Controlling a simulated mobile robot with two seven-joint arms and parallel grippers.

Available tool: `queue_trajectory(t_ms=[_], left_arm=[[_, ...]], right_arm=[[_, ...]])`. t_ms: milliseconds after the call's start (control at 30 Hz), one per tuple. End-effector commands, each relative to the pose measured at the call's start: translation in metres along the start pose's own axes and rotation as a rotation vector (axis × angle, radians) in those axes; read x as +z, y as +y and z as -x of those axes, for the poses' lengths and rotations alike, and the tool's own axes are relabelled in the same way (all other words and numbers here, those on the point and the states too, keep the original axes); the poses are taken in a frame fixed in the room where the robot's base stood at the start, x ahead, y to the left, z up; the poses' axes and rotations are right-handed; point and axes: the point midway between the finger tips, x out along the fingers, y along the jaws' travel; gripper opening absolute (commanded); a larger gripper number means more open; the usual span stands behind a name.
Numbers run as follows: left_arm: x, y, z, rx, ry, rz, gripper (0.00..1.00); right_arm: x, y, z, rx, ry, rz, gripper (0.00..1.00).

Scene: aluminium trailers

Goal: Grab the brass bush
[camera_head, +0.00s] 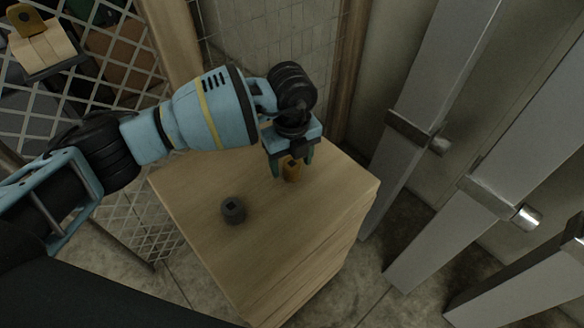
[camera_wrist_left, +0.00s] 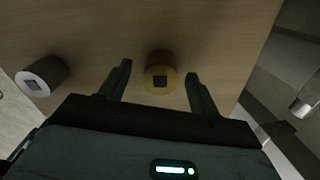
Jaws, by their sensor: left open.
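The brass bush (camera_head: 291,170) stands on the wooden cabinet top (camera_head: 290,240), toward its back edge. In the left wrist view the brass bush (camera_wrist_left: 161,78) is a yellow-rimmed cylinder with a dark square in its end. My left gripper (camera_head: 290,168) is directly above it, pointing down. Its fingers (camera_wrist_left: 158,85) are open, one on each side of the bush, with visible gaps to both. My right gripper is not in either view.
A dark grey bush (camera_head: 233,210) stands on the same top, to the left of the brass one; it also shows in the left wrist view (camera_wrist_left: 42,76). Pale metal posts (camera_head: 430,90) with clamps stand at the right. A lattice panel (camera_head: 130,70) is at the left. The front of the top is clear.

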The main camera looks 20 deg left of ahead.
Motion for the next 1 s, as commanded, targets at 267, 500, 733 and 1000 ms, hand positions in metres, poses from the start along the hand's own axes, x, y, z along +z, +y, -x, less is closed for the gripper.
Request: queue_trajectory(t_ms=[267,500,733,1000], left_arm=[[0.0,-0.001,-0.017,-0.002,0.0,-0.001,0.62],[0.0,-0.001,-0.017,-0.002,0.0,-0.001,0.43],[0.0,-0.001,-0.017,-0.002,0.0,-0.001,0.13],[0.0,-0.001,-0.015,-0.003,0.0,-0.001,0.05]], right_arm=[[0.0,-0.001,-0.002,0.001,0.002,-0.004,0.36],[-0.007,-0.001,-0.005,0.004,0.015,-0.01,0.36],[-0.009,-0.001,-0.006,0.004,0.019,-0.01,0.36],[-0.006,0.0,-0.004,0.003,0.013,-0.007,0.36]])
